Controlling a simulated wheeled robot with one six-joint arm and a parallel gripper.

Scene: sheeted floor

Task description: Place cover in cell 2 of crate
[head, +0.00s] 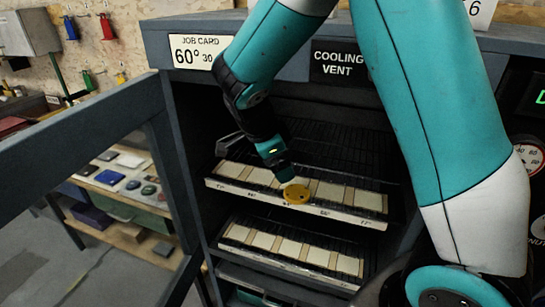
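A round yellow disc (296,194), which may be the cover, shows at the front lip of the upper rack (345,218). It has small dark marks or holes and overlaps the lip in the picture. My gripper (285,177) points down right against the disc's upper edge and appears shut on it; the fingertips are mostly hidden by the gripper body. The disc seems held over the lip, though its height above the rack is hard to tell. I cannot make out a numbered crate.
The cabinet has a lower rack (290,262) with pale pads. Its open door frame (75,120) stands at left. Beyond it a bench holds several small flat items, with a green box (130,208) and a purple box (92,220). My arm crosses the cabinet front.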

